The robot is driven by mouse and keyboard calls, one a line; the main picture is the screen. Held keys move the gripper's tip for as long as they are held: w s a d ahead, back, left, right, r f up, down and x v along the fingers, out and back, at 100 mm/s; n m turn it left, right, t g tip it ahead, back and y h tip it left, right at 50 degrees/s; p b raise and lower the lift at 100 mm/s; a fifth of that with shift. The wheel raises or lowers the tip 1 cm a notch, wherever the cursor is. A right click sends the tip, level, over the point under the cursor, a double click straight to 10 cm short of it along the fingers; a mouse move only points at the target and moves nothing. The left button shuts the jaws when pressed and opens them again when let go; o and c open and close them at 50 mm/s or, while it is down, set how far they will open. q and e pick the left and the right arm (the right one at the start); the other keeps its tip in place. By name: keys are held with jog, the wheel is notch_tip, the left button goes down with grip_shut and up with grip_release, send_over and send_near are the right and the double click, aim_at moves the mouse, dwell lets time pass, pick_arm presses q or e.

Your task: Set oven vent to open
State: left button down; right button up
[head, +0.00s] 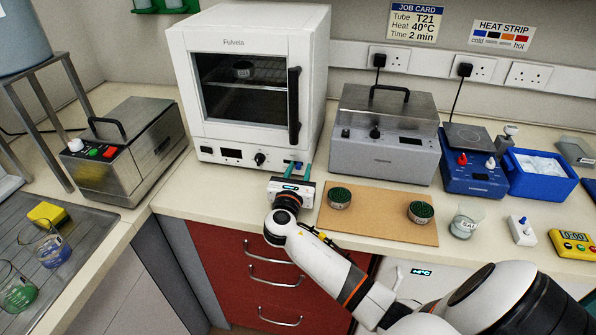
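The white oven (250,75) stands on the bench at centre-left, its glass door shut with a black handle on the right. Its lower front panel carries a small display, a black knob (260,159) and, at the right end, a small blue control (298,166). I cannot tell from this view which control is the vent or how it is set. My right gripper (299,169) is in front of the panel's right end, its teal fingers apart and pointing at the oven. The blue control shows between the fingertips; contact cannot be told. My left gripper is out of view.
A grey lidded bath (385,140) stands right of the oven, and a steel box with buttons (125,160) stands left. A brown board (375,222) with two dark-topped round containers lies close to my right gripper. A beaker (466,222) stands right of the board.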

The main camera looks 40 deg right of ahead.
jog(key=shift+a, duration=0.1)
jog(key=shift+a, duration=0.2)
jog(key=b+v, duration=0.1)
jog(key=v, duration=1)
jog(key=shift+s+a, duration=0.1)
jog(key=shift+s, duration=0.25)
